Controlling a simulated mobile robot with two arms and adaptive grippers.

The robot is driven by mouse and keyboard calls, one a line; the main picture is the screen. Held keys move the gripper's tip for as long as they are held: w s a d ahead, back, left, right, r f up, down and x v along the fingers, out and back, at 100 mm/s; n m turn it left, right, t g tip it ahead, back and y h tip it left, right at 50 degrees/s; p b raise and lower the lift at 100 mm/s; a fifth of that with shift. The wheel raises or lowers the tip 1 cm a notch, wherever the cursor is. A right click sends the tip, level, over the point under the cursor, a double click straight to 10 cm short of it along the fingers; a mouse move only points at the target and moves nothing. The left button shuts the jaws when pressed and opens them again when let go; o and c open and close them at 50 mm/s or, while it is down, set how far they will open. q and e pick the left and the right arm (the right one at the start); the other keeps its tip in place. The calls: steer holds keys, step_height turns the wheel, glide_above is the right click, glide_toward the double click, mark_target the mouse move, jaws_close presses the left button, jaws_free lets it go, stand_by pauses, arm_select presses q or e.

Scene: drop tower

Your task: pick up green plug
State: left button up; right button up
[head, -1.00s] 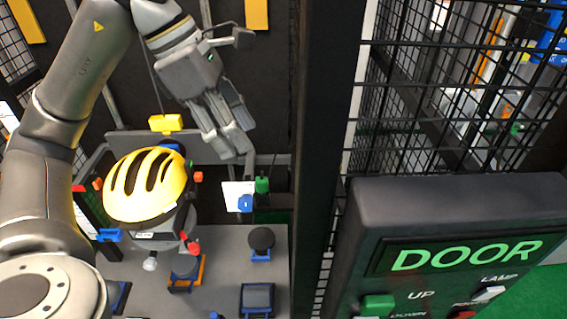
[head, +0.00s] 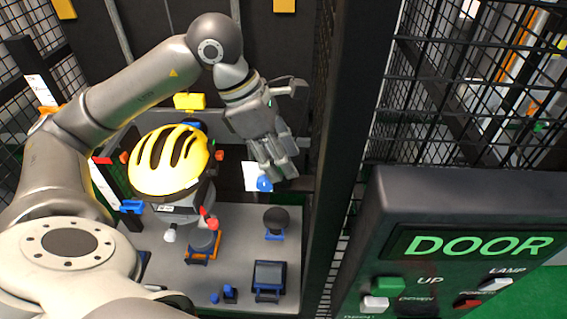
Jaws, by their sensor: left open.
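My left gripper (head: 281,174) reaches in from the left over the grey desk. Its fingers point down and it is open. I cannot see the green plug now; the place where a small green piece stood earlier is covered by the gripper's fingers. A small blue piece (head: 264,184) on a white card (head: 251,174) shows just left of the fingertips. I cannot tell whether the fingers touch anything. My right gripper is not in view.
A yellow helmet (head: 168,160) sits left of the gripper. A red-topped joystick (head: 209,221), a round black knob (head: 276,218) and a dark screen (head: 269,276) stand on the desk (head: 240,249). A dark post (head: 338,140) and DOOR panel (head: 450,215) stand at right.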

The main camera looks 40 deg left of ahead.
arm_select(q)
steer(key=c, duration=0.9)
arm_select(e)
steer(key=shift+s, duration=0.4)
arm_select(q)
steer(key=shift+r, duration=0.1)
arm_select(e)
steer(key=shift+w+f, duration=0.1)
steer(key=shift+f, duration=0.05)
